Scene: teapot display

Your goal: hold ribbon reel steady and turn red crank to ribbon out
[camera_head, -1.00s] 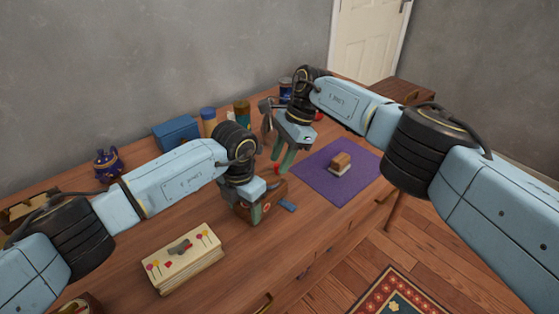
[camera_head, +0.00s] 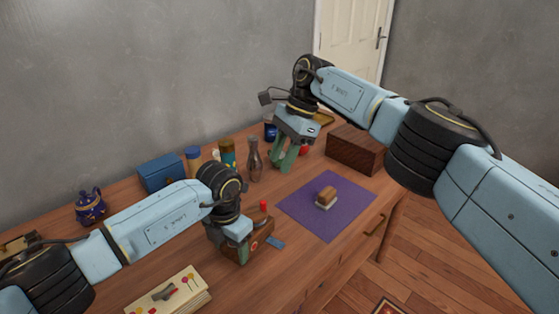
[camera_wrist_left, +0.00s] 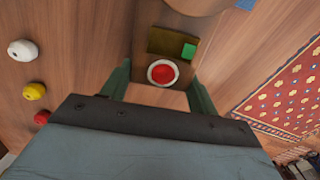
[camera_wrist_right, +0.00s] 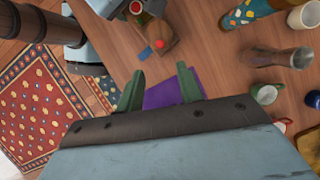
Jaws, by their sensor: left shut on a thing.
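The ribbon reel (camera_head: 262,238) is a brown wooden block on the table, with a round red-and-white disc on one face. My left gripper (camera_head: 240,252) is shut around it; in the left wrist view the reel (camera_wrist_left: 162,72) sits between the two fingers. The red crank knob (camera_head: 264,205) stands up above the reel; it also shows in the right wrist view (camera_wrist_right: 159,43). A short blue ribbon piece (camera_head: 276,242) lies at the reel's right side. My right gripper (camera_head: 286,160) is open and empty, above the table behind the reel and apart from the crank.
A purple mat (camera_head: 345,220) with a small brown-and-white block (camera_head: 326,198) lies right of the reel. Bottles, including a brown one (camera_head: 254,160), and a wooden box (camera_head: 355,150) stand at the back.

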